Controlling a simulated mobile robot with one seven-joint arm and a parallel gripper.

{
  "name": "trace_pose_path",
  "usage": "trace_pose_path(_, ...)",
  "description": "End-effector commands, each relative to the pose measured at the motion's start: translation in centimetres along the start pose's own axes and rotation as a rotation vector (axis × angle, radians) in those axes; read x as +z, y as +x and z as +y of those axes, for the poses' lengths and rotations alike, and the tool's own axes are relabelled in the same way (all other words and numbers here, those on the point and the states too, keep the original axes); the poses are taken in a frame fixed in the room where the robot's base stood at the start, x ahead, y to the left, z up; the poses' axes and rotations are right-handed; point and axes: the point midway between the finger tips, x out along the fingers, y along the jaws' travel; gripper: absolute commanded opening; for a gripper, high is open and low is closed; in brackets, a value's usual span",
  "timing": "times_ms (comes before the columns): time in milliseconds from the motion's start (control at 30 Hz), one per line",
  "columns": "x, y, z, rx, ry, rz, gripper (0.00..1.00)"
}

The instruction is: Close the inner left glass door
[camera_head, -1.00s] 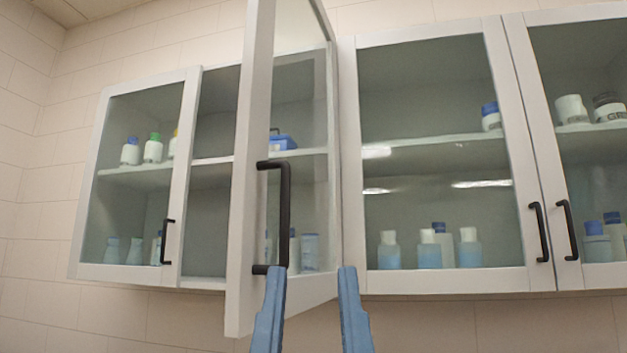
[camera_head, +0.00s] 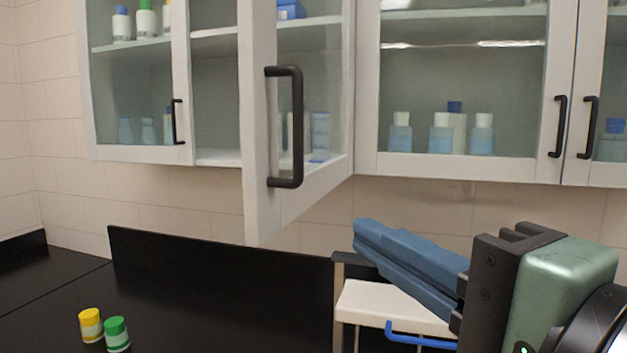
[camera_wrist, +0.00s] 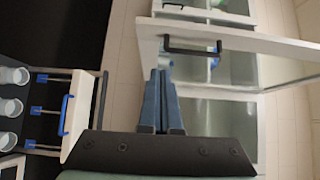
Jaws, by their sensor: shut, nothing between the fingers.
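The inner left glass door (camera_head: 262,190) has a white frame and a black bar handle (camera_head: 297,125). It stands swung out from the wall cabinet, hinged on its right side, with the shelf opening behind it exposed. My gripper (camera_head: 360,232) has blue fingers, shut and empty, to the right of and below the door's lower free corner, apart from the handle in the head view. In the wrist view, the shut fingers (camera_wrist: 160,72) point up toward the door frame (camera_wrist: 225,33) and its handle (camera_wrist: 190,50); whether they touch the door cannot be told.
The outer left door (camera_head: 183,80) and the right-hand cabinet door (camera_head: 455,168) are closed. A white-topped rack (camera_head: 390,305) with a blue bar stands under my gripper. Yellow (camera_head: 91,325) and green (camera_head: 117,335) capped jars sit on the black counter (camera_head: 200,290).

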Motion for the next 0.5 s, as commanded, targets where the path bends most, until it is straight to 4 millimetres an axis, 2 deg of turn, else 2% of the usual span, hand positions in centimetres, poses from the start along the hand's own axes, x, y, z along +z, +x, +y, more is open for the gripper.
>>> trace_pose_path(167, 0.1, 1.8, 0.0, 0.007, 0.010, -0.008, 0.00)
trace_pose_path(500, 0.2, 9.0, -0.1, 0.008, 0.009, -0.008, 0.00)
